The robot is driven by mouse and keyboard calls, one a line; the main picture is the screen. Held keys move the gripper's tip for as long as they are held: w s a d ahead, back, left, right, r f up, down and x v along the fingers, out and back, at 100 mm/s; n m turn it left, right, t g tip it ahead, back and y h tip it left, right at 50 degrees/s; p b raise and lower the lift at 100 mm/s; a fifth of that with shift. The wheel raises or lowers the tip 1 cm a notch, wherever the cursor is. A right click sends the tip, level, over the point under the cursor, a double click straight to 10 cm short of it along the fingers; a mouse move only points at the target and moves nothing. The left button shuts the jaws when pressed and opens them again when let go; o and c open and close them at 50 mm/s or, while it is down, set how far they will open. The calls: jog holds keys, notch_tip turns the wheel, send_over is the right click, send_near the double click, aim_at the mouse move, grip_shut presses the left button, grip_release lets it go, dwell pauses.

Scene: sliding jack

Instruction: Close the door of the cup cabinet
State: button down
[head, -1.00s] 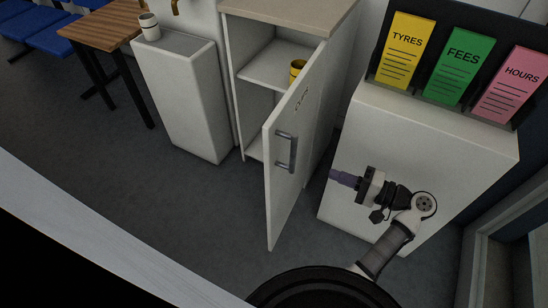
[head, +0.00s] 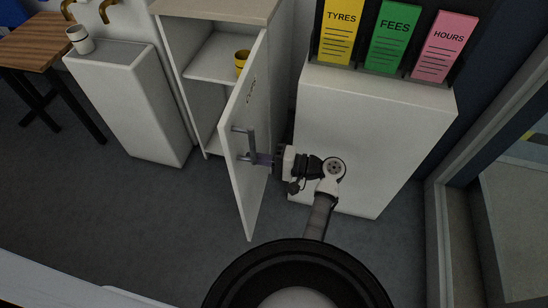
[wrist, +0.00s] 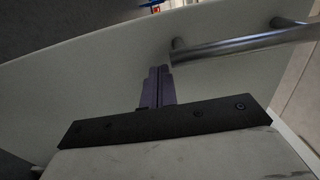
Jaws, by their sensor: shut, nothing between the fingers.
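The cup cabinet (head: 165,70) stands with its white door (head: 240,190) swung well open toward me. The door's outer face carries dark lettering and a grey bar handle (head: 252,145). A yellow cup (head: 241,62) stands on the shelf inside. My gripper (head: 259,158) is shut and empty, at the outer side of the door by the handle's lower part. In the wrist view the shut fingers (wrist: 158,76) point at the door panel (wrist: 90,85), just beside one end of the handle (wrist: 240,45). I cannot tell whether they touch the panel.
A white cabinet (head: 345,130) with yellow, green and pink signs stands right of my arm. Left of the cup cabinet is a white pedestal (head: 130,105) with a pale cup (head: 80,40). A wooden table (head: 35,42) is at far left. Grey floor (head: 120,210) is open in front.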

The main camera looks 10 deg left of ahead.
jog(key=shift+a, duration=0.65)
